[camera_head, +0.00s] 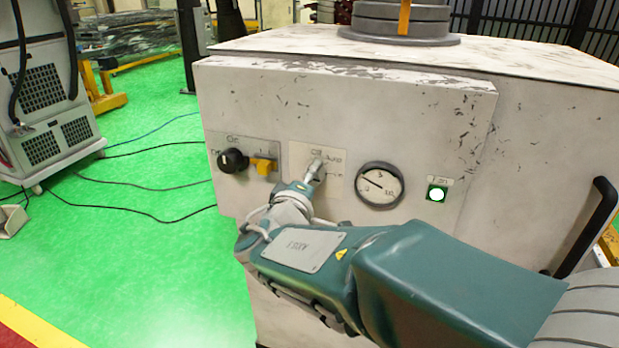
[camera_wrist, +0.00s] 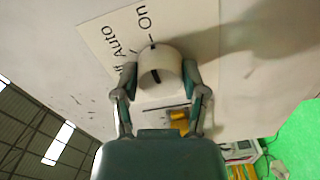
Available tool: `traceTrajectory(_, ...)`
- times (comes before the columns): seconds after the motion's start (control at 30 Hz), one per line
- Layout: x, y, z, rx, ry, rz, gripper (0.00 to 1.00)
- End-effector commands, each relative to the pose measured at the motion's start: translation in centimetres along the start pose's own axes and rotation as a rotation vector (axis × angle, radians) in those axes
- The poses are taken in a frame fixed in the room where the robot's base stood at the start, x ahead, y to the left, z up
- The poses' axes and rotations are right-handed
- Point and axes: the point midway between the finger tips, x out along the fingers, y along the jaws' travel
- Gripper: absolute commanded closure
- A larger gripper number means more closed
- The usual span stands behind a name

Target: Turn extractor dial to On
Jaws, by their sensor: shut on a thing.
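The extractor dial (camera_wrist: 163,66) is a pale round knob with a black mark, on a cream label plate (camera_wrist: 103,38) reading Auto and On, with a partly hidden word at the left. My gripper (camera_wrist: 160,76) is shut on the dial, one finger on each side. The dial's black mark lines up with the tick beside On. In the head view my gripper (camera_head: 314,172) meets the label plate (camera_head: 335,158) on the front of the pale cabinet and mostly hides the dial.
Left of the plate are a black knob (camera_head: 233,160) and a yellow switch (camera_head: 263,166). To the right are a round gauge (camera_head: 380,186) and a lit green-framed lamp (camera_head: 437,194). A black handle (camera_head: 588,226) is at the far right. Cables cross the green floor.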

Motion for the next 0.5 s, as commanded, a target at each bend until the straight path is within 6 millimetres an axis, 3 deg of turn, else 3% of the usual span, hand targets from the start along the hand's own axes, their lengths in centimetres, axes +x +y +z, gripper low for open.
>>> traceTrajectory(0.27, 0.08, -0.32, 0.38, -0.002, -0.010, -0.006, 0.92)
traceTrajectory(0.3, 0.08, -0.34, 0.39, -0.002, -0.010, -0.006, 0.27)
traceTrajectory(0.33, 0.08, -0.35, 0.38, -0.003, -0.010, -0.007, 0.13)
traceTrajectory(0.5, 0.01, -0.29, 0.15, -0.003, -0.006, -0.005, 0.10)
